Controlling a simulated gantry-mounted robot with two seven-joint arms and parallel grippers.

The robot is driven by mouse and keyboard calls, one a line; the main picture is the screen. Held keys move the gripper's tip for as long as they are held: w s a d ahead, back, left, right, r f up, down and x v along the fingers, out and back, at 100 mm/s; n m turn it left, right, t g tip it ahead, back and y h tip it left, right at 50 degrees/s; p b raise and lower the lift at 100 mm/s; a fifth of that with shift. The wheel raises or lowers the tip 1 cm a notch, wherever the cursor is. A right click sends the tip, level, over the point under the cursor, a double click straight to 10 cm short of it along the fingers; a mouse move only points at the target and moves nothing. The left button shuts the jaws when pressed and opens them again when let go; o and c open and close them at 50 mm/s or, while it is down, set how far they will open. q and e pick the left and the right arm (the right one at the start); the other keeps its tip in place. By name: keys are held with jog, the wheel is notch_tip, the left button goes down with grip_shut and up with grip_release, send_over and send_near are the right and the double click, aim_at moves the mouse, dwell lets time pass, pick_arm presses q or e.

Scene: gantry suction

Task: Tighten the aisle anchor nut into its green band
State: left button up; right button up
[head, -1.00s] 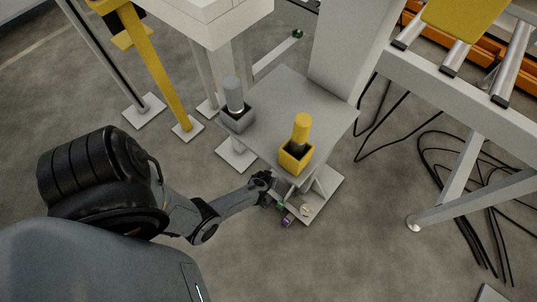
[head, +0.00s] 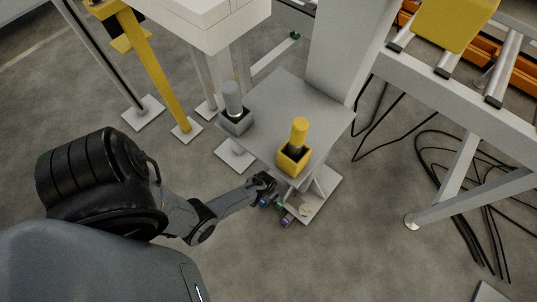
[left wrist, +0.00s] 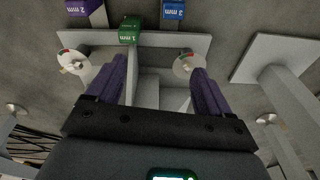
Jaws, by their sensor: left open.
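My left gripper (head: 274,190) reaches in low beside the foot of the grey pedestal table. In the left wrist view its two purple fingers (left wrist: 157,88) are spread apart with nothing between them. Past the fingertips, a pale base plate (left wrist: 228,45) carries two round nut discs, a left one (left wrist: 73,62) with red and green marks and a right one (left wrist: 189,66) with a reddish mark. I cannot tell which is the aisle nut. The left disc appears nearest the left finger, the right disc nearest the right finger. My right gripper is out of view.
Purple (left wrist: 84,7), green (left wrist: 130,29) and blue (left wrist: 173,9) blocks with mm labels are around the plate's far edge. The table above (head: 275,100) holds a yellow cup (head: 293,160) and a grey cup (head: 236,123). Black cables (head: 455,165) lie at right.

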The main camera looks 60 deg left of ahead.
pick_arm(q)
jog(key=w+a+m+b, duration=0.1)
jog(key=a+m+b, duration=0.1)
jog(key=m, duration=0.1)
jog(key=w+a+f+m+g+b, duration=0.1)
jog(key=a+m+b, duration=0.1)
jog(key=a+b, duration=0.1)
jog(key=w+a+f+m+b, duration=0.1)
jog(key=w+a+m+b, duration=0.1)
jog(key=a+m, duration=0.1)
jog(key=shift+w+a+f+m+h+b, duration=0.1)
jog(key=shift+f+m+h+b, duration=0.1)
jog(key=shift+m+h+b, duration=0.1)
jog(key=f+b, duration=0.2)
jog(key=f, duration=0.1)
jog(key=f+b, duration=0.1)
jog(key=shift+w+a+f+b, duration=0.15)
jog(key=shift+a+b, duration=0.2)
jog(key=shift+d+f+b, duration=0.25)
jog(key=shift+f+b, duration=0.45)
jog(key=shift+f, duration=0.2)
jog(key=shift+a, duration=0.15)
jog(key=shift+c, duration=0.3)
